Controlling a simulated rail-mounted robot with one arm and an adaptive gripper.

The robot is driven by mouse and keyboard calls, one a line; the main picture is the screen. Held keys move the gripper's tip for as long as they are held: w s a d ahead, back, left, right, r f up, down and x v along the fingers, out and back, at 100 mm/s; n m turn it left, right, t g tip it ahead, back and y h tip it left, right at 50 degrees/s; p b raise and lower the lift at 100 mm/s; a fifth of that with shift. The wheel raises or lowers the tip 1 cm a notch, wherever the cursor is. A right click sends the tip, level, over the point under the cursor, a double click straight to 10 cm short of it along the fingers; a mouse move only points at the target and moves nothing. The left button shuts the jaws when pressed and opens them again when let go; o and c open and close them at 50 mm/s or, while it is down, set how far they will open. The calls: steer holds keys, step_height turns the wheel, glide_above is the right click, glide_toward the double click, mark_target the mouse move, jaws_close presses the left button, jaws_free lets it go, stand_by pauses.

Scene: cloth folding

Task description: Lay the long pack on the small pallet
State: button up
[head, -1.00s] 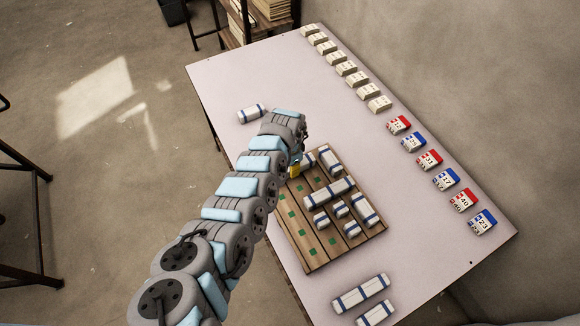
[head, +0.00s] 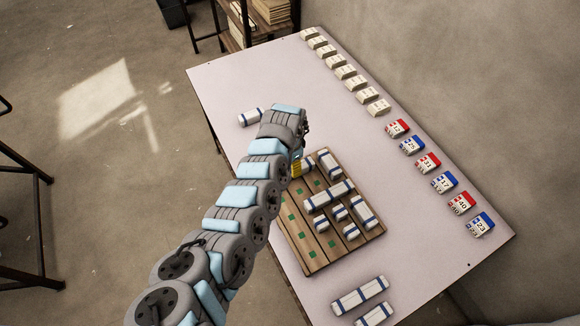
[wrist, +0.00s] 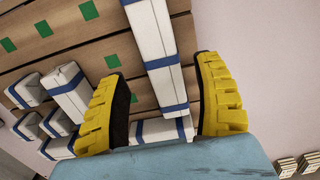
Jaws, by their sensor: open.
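The small pallet (head: 312,258) is brown wooden planks with green squares. A long white pack with blue bands (head: 330,195) lies across its middle, with several shorter packs around it. Two more packs lie on the table past the pallet's near end: one long (head: 360,296) and one cut by the frame edge (head: 375,314). My gripper (head: 297,166) is at the pallet's far left edge, partly hidden by my arm. In the wrist view its yellow fingers (wrist: 160,75) are apart, with a banded white pack (wrist: 152,40) showing between and beyond them. I cannot tell whether they touch any pack.
Another pack (head: 250,117) lies on the table (head: 240,75) beyond my wrist, partly hidden. Cream blocks (head: 345,72) and red and blue numbered blocks (head: 428,162) line the wall side. The table between that row and the pallet is clear.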

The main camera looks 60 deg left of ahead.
step_height(320, 180, up, 8)
steer(key=shift+f+p, duration=0.2)
steer(key=shift+p, duration=0.15)
